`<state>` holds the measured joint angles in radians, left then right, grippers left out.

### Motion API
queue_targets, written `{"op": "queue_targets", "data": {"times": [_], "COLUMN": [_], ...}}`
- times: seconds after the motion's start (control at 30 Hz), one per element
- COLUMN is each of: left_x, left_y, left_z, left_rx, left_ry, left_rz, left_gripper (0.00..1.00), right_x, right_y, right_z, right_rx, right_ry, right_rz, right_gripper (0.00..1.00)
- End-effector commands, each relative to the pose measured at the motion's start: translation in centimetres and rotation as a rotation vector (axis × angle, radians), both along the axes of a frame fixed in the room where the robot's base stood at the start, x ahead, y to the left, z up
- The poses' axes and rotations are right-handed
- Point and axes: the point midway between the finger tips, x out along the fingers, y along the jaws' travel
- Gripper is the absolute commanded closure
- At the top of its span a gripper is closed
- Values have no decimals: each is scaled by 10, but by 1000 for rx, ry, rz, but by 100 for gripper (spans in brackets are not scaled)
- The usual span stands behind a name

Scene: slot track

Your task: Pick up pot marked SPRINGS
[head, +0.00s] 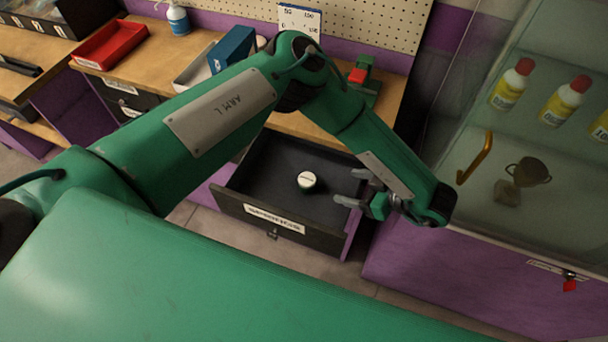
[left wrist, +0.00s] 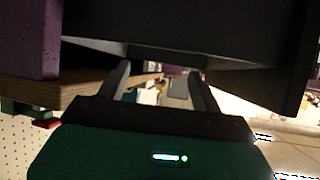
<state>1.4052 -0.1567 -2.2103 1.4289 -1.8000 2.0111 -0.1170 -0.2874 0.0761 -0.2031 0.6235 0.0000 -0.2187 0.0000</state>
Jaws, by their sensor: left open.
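A small round pot (head: 307,181) with a white lid and a dark green body stands inside an open dark drawer (head: 273,222). The writing on its lid is too small to read. My left gripper (head: 349,187) is open and empty, to the right of the pot and near the drawer's right side, with a gap between them. In the left wrist view the two fingers (left wrist: 160,82) are apart with nothing between them. A dark panel fills the top of that view, and the pot does not show there. My right gripper is not in view.
A wooden bench holds a red tray (head: 110,44), a blue box (head: 232,48), a spray bottle (head: 178,18) and a green device with a red part (head: 362,76). A glass case (head: 520,130) with yellow bottles, a trophy and a yellow handle stands at the right.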

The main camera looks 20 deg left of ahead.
Motion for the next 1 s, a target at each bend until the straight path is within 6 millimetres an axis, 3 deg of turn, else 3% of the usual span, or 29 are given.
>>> {"op": "queue_targets", "data": {"times": [0.1,0.2,0.7,1.0], "left_x": [3,7,14,20], "left_y": [21,37,81,109], "left_z": [-10,-19,-43,-62], "left_rx": [1,-1,0,-1], "left_ry": [5,6,6,4], "left_rz": [6,6,7,4], "left_gripper": [34,34,34,34], "right_x": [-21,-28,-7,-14], "right_y": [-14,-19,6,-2], "right_z": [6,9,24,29], "right_rx": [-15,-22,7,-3], "right_ry": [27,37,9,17], "right_rz": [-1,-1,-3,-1], "right_gripper": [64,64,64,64]}}
